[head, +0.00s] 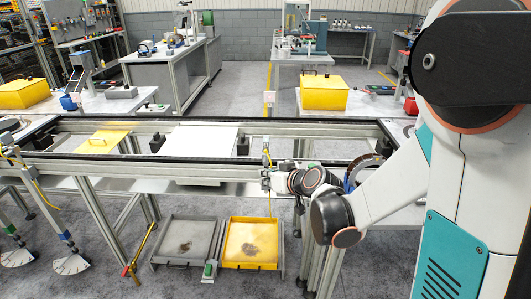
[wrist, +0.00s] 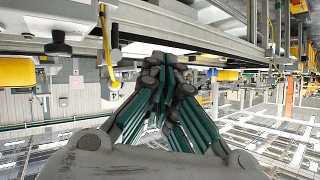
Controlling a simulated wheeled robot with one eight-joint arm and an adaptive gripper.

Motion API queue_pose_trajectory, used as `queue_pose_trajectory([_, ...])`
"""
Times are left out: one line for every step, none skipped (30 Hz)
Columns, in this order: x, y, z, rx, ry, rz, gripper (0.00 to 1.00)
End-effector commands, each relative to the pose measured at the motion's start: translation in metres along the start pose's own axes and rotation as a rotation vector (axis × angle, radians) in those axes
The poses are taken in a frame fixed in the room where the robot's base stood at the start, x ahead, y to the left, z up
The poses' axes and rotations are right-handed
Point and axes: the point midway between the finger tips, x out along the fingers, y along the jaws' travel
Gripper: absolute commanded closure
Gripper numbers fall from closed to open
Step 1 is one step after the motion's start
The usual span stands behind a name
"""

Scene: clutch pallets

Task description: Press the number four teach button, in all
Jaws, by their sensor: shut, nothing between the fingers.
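My gripper (head: 268,181) is at the front rail of the conveyor frame (head: 100,156) in the head view, right of the white plate. In the wrist view my gripper (wrist: 165,62) has its fingers closed together with nothing between them, tips close to a grey metal rail (wrist: 195,38). A small yellow-topped device with a cable (head: 266,152) stands just above my gripper in the head view. I cannot make out any button marked four, and I cannot tell whether my fingertips touch anything.
A white plate (head: 200,138) and a yellow plate (head: 102,141) lie on the frame. A grey tray (head: 160,257) and a yellow tray (head: 231,263) lie on the floor below. Yellow bins (head: 325,97) stand on benches behind. A yellow cable (wrist: 106,45) hangs left of my fingers.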

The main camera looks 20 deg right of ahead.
Motion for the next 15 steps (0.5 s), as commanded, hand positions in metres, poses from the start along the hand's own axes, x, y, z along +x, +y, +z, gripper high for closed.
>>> queue_pose_trajectory([0.002,0.001,-0.001,0.0,0.0,0.0,1.0])
queue_pose_trajectory([0.003,0.002,-0.002,0.0,0.0,0.0,1.0])
queue_pose_trajectory([0.005,0.004,-0.004,0.0,0.0,0.001,1.0])
queue_pose_trajectory([0.007,0.006,-0.005,0.001,0.0,0.001,1.0])
queue_pose_trajectory([0.01,0.007,-0.007,0.001,0.0,0.001,1.0])
queue_pose_trajectory([0.013,0.01,-0.009,0.001,0.0,0.001,1.0])
queue_pose_trajectory([0.015,0.012,-0.011,0.001,0.0,0.001,1.0])
queue_pose_trajectory([0.018,0.014,-0.014,0.001,0.0,0.001,1.0])
queue_pose_trajectory([0.022,0.017,-0.017,0.001,0.0,0.001,1.0])
queue_pose_trajectory([0.025,0.019,-0.019,0.001,0.0,0.001,1.0])
queue_pose_trajectory([0.028,0.021,-0.021,0.001,0.0,0.001,1.0])
queue_pose_trajectory([0.032,0.023,-0.023,0.001,0.0,0.001,1.0])
queue_pose_trajectory([0.034,0.025,-0.025,0.001,0.0,0.001,1.0])
queue_pose_trajectory([0.037,0.027,-0.027,0.001,0.0,0.0,1.0])
queue_pose_trajectory([0.04,0.03,-0.03,0.001,0.0,0.0,1.0])
